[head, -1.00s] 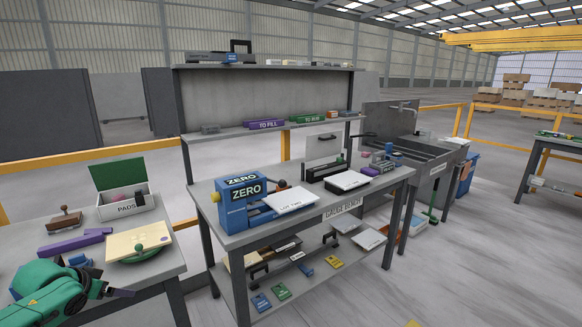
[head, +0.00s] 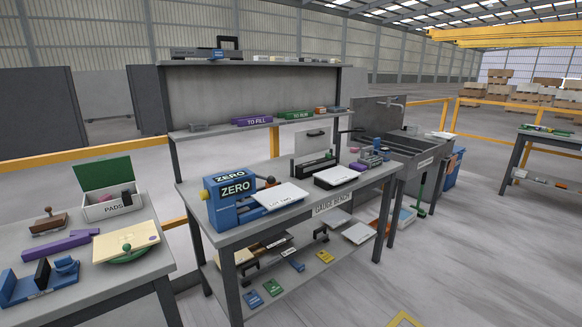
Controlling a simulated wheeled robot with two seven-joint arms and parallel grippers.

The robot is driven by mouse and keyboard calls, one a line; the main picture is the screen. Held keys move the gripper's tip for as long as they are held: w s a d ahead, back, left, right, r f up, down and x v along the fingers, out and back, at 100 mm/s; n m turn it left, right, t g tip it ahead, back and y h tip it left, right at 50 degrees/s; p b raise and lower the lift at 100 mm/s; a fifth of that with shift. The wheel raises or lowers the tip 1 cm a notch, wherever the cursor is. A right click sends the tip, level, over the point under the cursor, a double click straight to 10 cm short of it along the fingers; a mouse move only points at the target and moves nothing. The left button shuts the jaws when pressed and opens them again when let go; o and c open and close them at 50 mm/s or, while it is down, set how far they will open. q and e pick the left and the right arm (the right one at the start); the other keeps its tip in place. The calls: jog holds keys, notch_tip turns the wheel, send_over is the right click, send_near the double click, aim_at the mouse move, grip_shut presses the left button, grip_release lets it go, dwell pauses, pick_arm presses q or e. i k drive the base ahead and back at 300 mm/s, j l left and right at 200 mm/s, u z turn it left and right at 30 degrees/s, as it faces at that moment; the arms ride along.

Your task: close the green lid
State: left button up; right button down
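The green lid (head: 105,173) stands raised at the back of a white box labelled PADS (head: 113,206). The box sits on the left table, and dark and pinkish items show inside it. The lid leans back, and the box is open at the top. Neither of my grippers is in the head view.
On the left table (head: 95,302) are a stamp (head: 48,222), a purple block (head: 62,246), a cream board on a green round base (head: 127,243) and a blue holder (head: 38,281). The gauge bench (head: 290,226) with a blue ZERO device (head: 232,200) stands to the right.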

aim_at(104, 173)
jog(key=j+u, duration=0.15)
jog(key=u, duration=1.2)
